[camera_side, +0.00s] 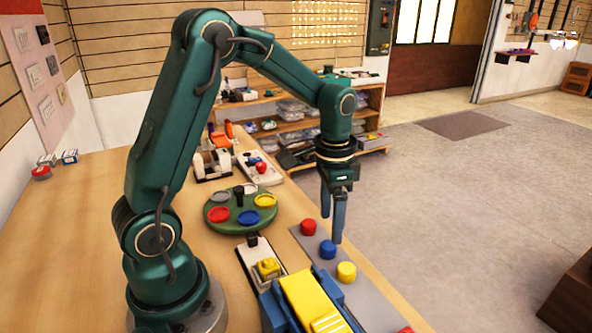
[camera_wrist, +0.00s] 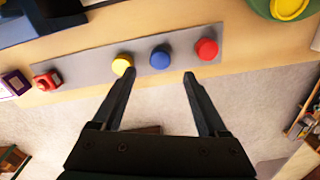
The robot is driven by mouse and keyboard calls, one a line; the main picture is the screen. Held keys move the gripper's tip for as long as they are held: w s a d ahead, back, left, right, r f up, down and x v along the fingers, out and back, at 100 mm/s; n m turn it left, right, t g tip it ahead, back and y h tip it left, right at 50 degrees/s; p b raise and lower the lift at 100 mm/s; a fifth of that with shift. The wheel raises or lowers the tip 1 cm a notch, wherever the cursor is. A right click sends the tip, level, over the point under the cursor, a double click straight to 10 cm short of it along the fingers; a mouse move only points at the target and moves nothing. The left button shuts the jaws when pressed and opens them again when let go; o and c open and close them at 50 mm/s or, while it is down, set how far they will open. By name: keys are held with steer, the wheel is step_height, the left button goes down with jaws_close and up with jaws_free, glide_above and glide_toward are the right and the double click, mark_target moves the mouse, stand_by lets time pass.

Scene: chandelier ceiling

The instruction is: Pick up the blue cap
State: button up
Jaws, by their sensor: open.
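The blue cap (camera_side: 327,249) stands on a grey strip (camera_side: 366,300) near the table edge, between a red cap (camera_side: 308,227) and a yellow cap (camera_side: 346,272). In the wrist view the blue cap (camera_wrist: 160,57) lies beyond my fingertips, between the yellow cap (camera_wrist: 121,65) and the red cap (camera_wrist: 207,49). My gripper (camera_side: 332,240) points down above the strip, close to the blue cap in the side view. In the wrist view my gripper (camera_wrist: 158,74) is open and empty, its two fingers spread to either side of the blue cap's position.
A round green tray (camera_side: 236,224) with coloured discs stands left of the strip. A blue and yellow device (camera_side: 305,300) is close by at the front. Another red piece (camera_wrist: 47,81) sits at the strip's far end. Beyond the table edge is open floor (camera_side: 440,220).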

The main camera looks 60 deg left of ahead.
mark_target(327, 245)
steer(key=shift+s+a+f, duration=0.15)
steer(key=shift+s+f, duration=0.1)
steer(key=shift+f, duration=2.7)
jaws_close()
